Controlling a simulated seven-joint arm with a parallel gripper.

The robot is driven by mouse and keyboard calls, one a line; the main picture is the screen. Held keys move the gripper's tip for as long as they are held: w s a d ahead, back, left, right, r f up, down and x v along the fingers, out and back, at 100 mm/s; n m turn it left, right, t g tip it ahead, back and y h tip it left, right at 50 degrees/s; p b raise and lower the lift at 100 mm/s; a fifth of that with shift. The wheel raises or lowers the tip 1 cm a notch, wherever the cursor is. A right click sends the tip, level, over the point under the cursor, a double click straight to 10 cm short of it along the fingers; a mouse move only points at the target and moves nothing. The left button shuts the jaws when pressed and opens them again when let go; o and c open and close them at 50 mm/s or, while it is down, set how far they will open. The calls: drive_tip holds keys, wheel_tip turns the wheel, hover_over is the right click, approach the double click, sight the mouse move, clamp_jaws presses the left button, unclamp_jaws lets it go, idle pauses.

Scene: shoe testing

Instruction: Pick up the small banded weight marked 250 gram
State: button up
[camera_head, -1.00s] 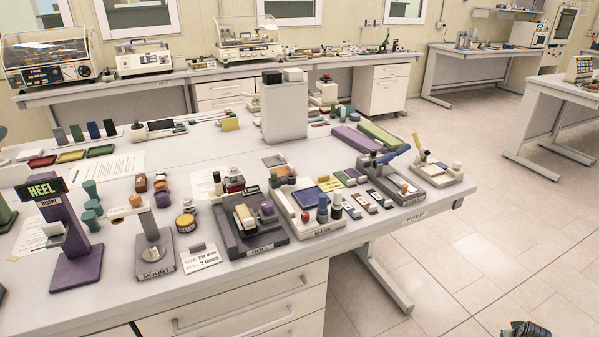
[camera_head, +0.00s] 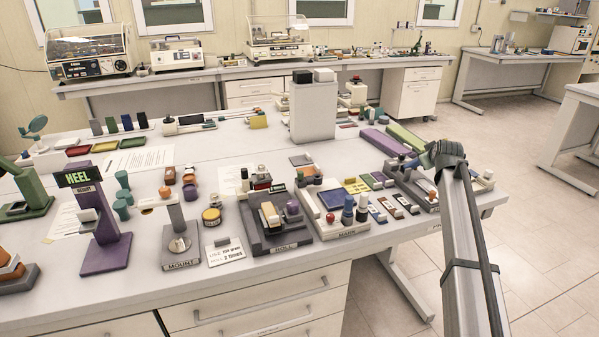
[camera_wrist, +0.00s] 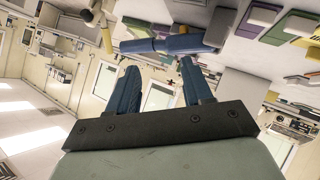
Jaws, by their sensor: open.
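I cannot read a 250 gram mark on any piece, so I cannot tell which is the banded weight. Small knobbed orange and purple pieces (camera_head: 190,187) stand on the table in the head view, left of the ROLL stand (camera_head: 275,228). Teal knobbed pieces (camera_head: 122,195) stand further left. A round yellow-banded piece (camera_head: 212,217) is near the MOUNT stand. My gripper (camera_head: 428,157) is over the table's right end, far from these pieces. In the wrist view, my gripper (camera_wrist: 158,66) is open and empty, with a blue handle (camera_wrist: 170,44) beyond its fingertips.
A tall pale box (camera_head: 313,110) stands at the table's middle back. The purple HEEL stand (camera_head: 105,245) rises at the left. The MARK tray (camera_head: 338,222) and several small blocks lie between my gripper and the knobbed pieces. A sign card (camera_head: 226,252) lies near the front edge.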

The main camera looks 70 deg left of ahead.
drive_tip(key=s+a+r+g, duration=0.1)
drive_tip(key=s+a, duration=0.2)
drive_tip(key=s, duration=0.3)
drive_tip(key=s+a+r+g+h, duration=0.1)
drive_tip(key=s+a, duration=0.1)
drive_tip(key=s, duration=0.4)
drive_tip(key=s+a+r+g, duration=0.1)
drive_tip(key=s+a+r, duration=0.15)
drive_tip(key=s, duration=0.35)
drive_tip(key=s+a+r+g+h, duration=0.15)
drive_tip(key=s+r, duration=0.25)
drive_tip(key=s, duration=1.3)
drive_tip(key=s+r+g+h, duration=0.3)
drive_tip(key=s+r, duration=0.1)
drive_tip(key=s, duration=1.4)
hover_over(264, 171)
drive_tip(key=shift+t, duration=0.25)
wheel_tip(264, 171, down, 8)
drive_tip(key=shift+r, duration=0.25)
drive_tip(key=shift+d+x, duration=0.15)
drive_tip(key=shift+x, duration=1.2)
drive_tip(key=shift+d+x, duration=0.2)
drive_tip(key=shift+x, duration=1.2)
drive_tip(key=shift+f, duration=0.1)
clamp_jaws()
